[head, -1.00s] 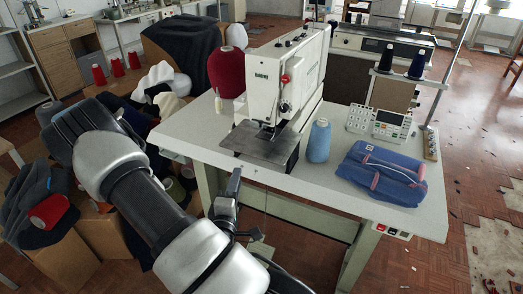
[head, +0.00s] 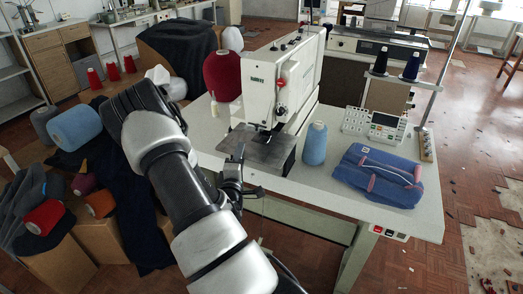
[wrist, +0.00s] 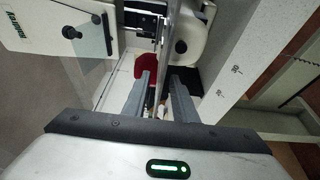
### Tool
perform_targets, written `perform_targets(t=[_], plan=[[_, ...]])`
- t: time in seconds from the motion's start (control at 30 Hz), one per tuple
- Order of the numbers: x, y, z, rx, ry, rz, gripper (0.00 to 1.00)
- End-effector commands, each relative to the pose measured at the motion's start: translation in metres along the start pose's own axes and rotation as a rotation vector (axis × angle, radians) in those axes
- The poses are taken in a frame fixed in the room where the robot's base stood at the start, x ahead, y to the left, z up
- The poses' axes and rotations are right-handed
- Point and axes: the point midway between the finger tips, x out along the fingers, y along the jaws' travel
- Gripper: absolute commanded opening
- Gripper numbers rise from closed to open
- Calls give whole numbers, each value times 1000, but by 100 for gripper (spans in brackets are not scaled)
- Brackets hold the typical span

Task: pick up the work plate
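The work plate (head: 262,152) is a flat, dark grey metal plate under the sewing head of the white machine, with its front edge towards me in the head view. My gripper (head: 246,174) is at this front edge, partly hiding its left front part. In the wrist view the plate shows nearly edge-on as a thin metallic strip (wrist: 173,55). It runs into the gap between the two grey fingers of my gripper (wrist: 160,95). The fingers are open, with a gap on each side of the strip. I cannot tell how deep the plate sits between them.
The white sewing machine (head: 262,88) rises directly behind the plate. A blue thread cone (head: 315,144) stands to its right, with a folded blue garment (head: 378,175) farther right. A red cone (head: 222,75) stands behind left. The table's front edge (head: 290,190) lies close beneath my gripper.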

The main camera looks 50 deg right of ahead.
Motion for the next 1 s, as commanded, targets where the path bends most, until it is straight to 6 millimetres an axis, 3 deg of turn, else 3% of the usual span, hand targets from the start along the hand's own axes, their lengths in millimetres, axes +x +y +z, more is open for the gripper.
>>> perform_targets(t=[0.2, 0.47, 0.6, 0.63, 1.0], plan=[[27, 0, 0, 2, 0, 1, 25], [29, -1, -1, 1, 1, -1, 25], [29, -1, -1, 1, 1, -1, 2], [29, -1, -1, 1, 1, -1, 0], [29, -1, -1, 1, 1, -1, 0]])
